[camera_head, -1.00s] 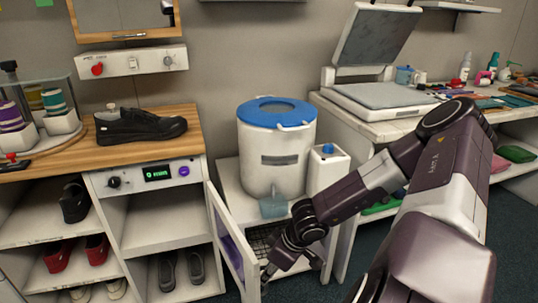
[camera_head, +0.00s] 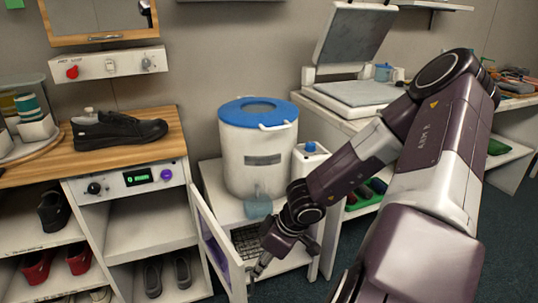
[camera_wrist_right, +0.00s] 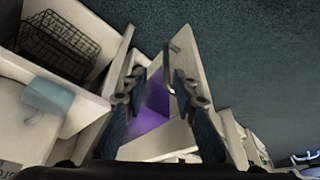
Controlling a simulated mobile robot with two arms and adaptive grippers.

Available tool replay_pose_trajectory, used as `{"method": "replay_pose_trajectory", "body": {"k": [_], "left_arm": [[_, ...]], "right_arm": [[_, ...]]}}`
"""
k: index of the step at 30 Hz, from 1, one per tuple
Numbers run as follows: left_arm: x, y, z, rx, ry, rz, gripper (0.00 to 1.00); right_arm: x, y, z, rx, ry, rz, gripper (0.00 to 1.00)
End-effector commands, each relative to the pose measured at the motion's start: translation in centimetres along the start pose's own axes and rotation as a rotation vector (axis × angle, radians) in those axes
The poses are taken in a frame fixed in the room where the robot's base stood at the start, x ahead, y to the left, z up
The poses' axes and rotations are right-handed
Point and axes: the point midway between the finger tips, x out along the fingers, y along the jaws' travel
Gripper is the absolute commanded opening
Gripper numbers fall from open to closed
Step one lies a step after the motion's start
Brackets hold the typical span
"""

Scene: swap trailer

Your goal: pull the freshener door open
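The freshener door (camera_head: 216,243) is a white panel with a purple inner face. It stands ajar at the front of the white cabinet under the drum, swung out from its left side. My right gripper (camera_head: 263,268) is at the door's free edge, low in front of the cabinet opening. In the right wrist view, its two fingers (camera_wrist_right: 160,82) are spread apart, with the door and its purple face (camera_wrist_right: 152,110) showing between and beyond them. Whether a finger touches the door cannot be told. My left gripper is in no view.
A white drum with a blue lid (camera_head: 258,110) stands on the cabinet, a small white canister (camera_head: 309,160) beside it. A wire basket (camera_wrist_right: 58,42) is inside the cabinet. A shoe rack with a control panel (camera_head: 134,180) stands close on the left. Carpet lies in front.

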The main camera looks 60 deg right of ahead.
Motion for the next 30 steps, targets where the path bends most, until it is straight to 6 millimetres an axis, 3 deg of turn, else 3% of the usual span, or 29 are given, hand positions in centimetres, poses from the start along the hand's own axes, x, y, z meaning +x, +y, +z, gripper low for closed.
{"method": "replay_pose_trajectory", "body": {"k": [7,15,30], "left_arm": [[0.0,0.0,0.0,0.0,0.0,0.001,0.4],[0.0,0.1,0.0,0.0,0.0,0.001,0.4],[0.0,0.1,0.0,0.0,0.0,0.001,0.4]], "right_arm": [[-3.3,0.2,0.0,-0.002,-0.001,0.006,0.26],[-5.1,0.1,-0.1,-0.001,0.0,0.002,0.26],[-6.1,0.0,-0.1,-0.001,0.002,0.0,0.26]]}}
